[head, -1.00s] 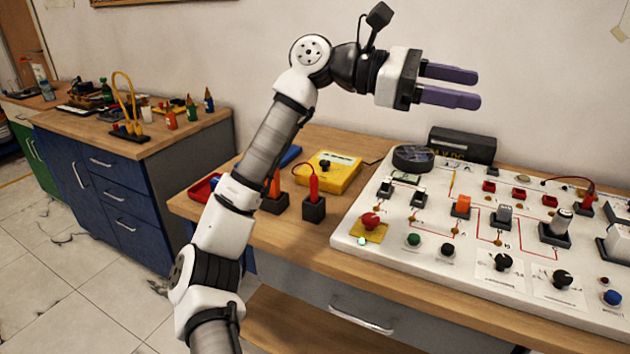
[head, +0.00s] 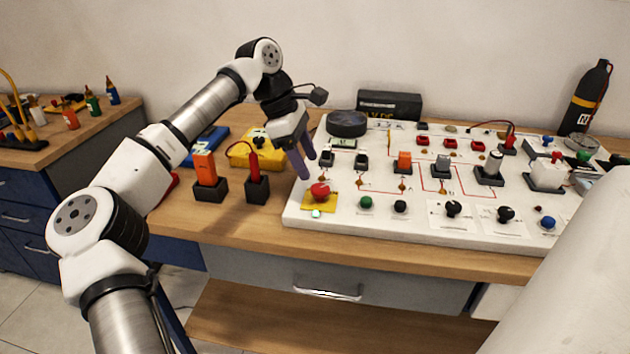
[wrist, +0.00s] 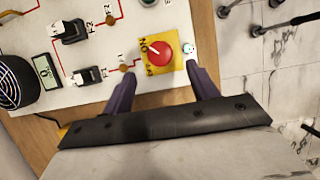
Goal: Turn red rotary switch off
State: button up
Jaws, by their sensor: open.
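The red rotary switch (head: 320,191) is a round red knob on a yellow square plate at the front left corner of the white panel (head: 420,222). In the wrist view the red knob (wrist: 158,54) shows a white pointer line, and the yellow plate (wrist: 172,36) has lettering that is partly readable as "ON". My gripper (head: 303,170) is open and empty, its purple fingers pointing down just above and behind the switch in the head view. In the wrist view the gripper (wrist: 160,88) has one finger on each side of the switch's line, apart from the knob.
A small light (head: 316,213) beside the switch glows pale green. Green (head: 366,202) and black (head: 400,206) knobs sit to its right. A red-handled holder (head: 257,188) and an orange one (head: 207,180) stand left on the wooden bench. A black round part (head: 347,122) is behind.

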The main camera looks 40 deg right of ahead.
aim_at(319, 188)
jog(key=x, duration=0.6)
jog(key=shift+f, duration=0.1)
jog(key=shift+c, duration=0.2)
jog(key=c, duration=0.9)
